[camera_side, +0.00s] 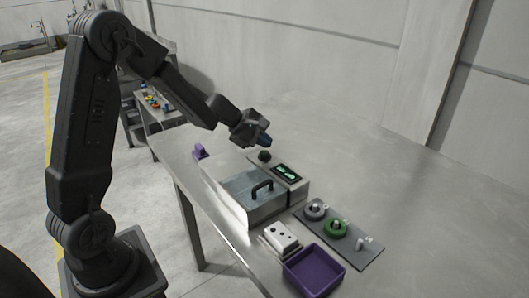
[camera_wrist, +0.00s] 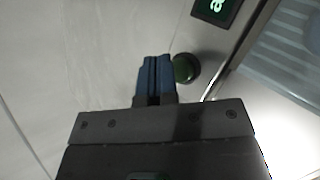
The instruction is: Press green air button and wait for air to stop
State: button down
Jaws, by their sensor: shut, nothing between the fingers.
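The green air button (camera_side: 264,155) is a dark green round knob at the back end of the washer's control box, beside a display with green characters (camera_side: 287,172). In the wrist view the button (camera_wrist: 186,68) is just right of my fingertips, partly hidden by them. My gripper (camera_side: 265,140) is above the button in the side view, its blue fingers shut and empty; they also show in the wrist view (camera_wrist: 156,62). I cannot tell whether they touch the button. The tunnel washer (camera_side: 240,190) has a clear lid with a dark handle (camera_side: 262,188), and the lid looks closed.
A purple tray (camera_side: 313,272) and a white block with holes (camera_side: 281,238) stand at the front. A grey plate (camera_side: 365,252) holds a grey and a green round part and small pegs. A purple object (camera_side: 199,151) lies behind the washer. The table's right side is clear.

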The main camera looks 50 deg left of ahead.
aim_at(264, 153)
jog(key=shift+f, duration=0.1)
jog(key=shift+f, duration=0.3)
jog(key=shift+f, duration=0.55)
dwell(1.0)
jog(key=shift+r, duration=0.95)
jog(key=shift+r, duration=0.1)
jog(key=shift+r, duration=2.45)
